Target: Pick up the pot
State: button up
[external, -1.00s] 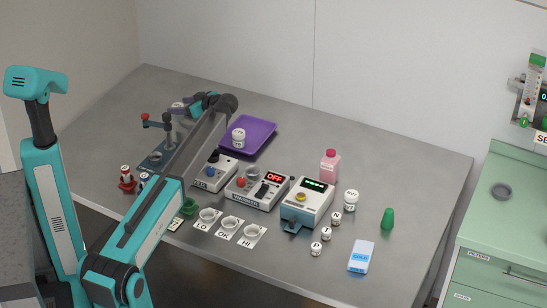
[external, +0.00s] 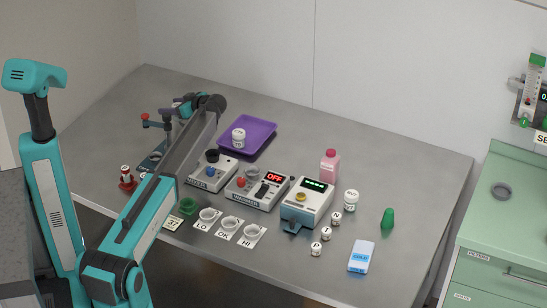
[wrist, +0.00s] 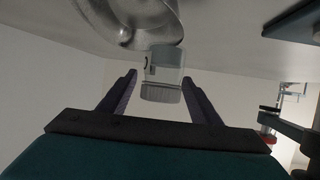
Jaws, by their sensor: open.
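A pale pot (wrist: 161,72) with a ribbed lid shows in the wrist view, upside down in the picture. It lies between the two dark fingers of my gripper (wrist: 159,77), which are open, with a gap on each side. I cannot tell how far beyond the fingertips it stands. In the external view my arm covers most of the gripper, and I cannot make out this pot there. Another white lidded pot (external: 238,138) stands on the purple tray (external: 262,140).
A metal bowl (wrist: 140,15) is close to the pot in the wrist view. A stand with red knobs (external: 158,124) is left of my arm. Boxed devices (external: 257,188), a pink bottle (external: 330,165), a larger white pot (external: 351,200) and several small pots (external: 326,234) stand to the right.

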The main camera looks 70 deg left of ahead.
jog(key=shift+s+a+f, duration=0.15)
jog(key=shift+a, duration=0.05)
dwell(0.4)
jog(key=c, duration=1.2)
jog(key=shift+c, duration=0.2)
notch_tip(320, 180, up, 10)
jog(key=b, duration=0.2)
